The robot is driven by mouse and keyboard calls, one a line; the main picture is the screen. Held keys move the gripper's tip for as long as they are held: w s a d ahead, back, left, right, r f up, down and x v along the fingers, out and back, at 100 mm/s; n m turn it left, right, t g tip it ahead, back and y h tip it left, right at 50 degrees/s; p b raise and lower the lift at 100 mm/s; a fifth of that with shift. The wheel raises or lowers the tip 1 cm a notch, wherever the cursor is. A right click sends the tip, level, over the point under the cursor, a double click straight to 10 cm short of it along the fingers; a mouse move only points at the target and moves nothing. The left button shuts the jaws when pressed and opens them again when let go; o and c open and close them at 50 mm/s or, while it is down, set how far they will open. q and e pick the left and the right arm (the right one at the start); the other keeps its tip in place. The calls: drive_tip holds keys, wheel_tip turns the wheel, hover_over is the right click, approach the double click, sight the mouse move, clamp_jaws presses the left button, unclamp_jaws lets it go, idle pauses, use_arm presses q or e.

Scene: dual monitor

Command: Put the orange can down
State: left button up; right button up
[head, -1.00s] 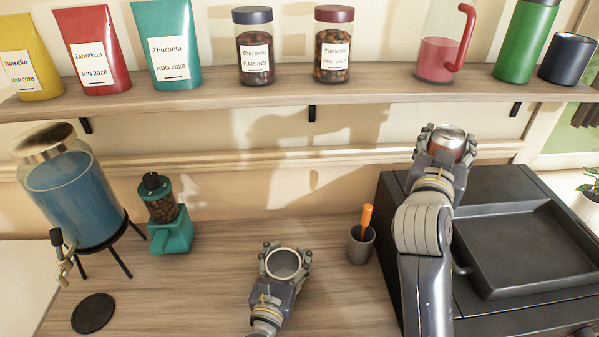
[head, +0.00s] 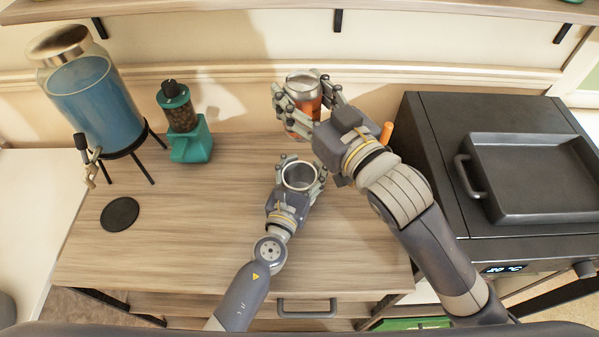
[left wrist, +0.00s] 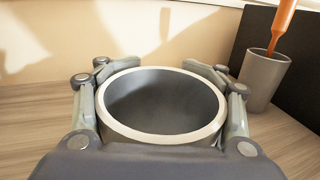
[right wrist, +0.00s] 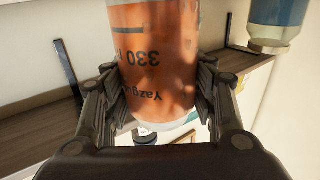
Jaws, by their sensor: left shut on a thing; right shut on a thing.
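The orange can (head: 304,91) has a silver top and is upright in the head view, near the back wall. My right gripper (head: 309,97) is shut around its sides. The can fills the middle of the right wrist view (right wrist: 155,60), its lettering upside down there. My left gripper (head: 300,172) is shut on a grey cup (left wrist: 165,134) with a pale rim, which looks empty. The cup is in front of and below the can in the head view. The can's base is hidden by the right gripper, so its height above the wooden counter (head: 225,240) is unclear.
An orange handle (head: 387,133) stands in a small grey holder (left wrist: 262,78), right of the cup. A black oven with a tray (head: 535,178) is at the right. A teal grinder (head: 190,140), blue drink dispenser (head: 95,105) and black coaster (head: 120,214) are at the left. The left-middle counter is clear.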

drive_tip(key=f, duration=1.8)
drive_tip(key=shift+s+a, duration=0.2)
drive_tip(key=shift+a, duration=0.1)
drive_tip(key=shift+f, duration=0.35)
drive_tip(key=o, duration=1.1)
drive_tip(key=shift+f, duration=0.15)
drive_tip(key=shift+o, duration=0.4)
drive_tip(key=shift+d+f, duration=0.1)
drive_tip(key=r+v, duration=0.1)
drive_tip(key=v, duration=1.1)
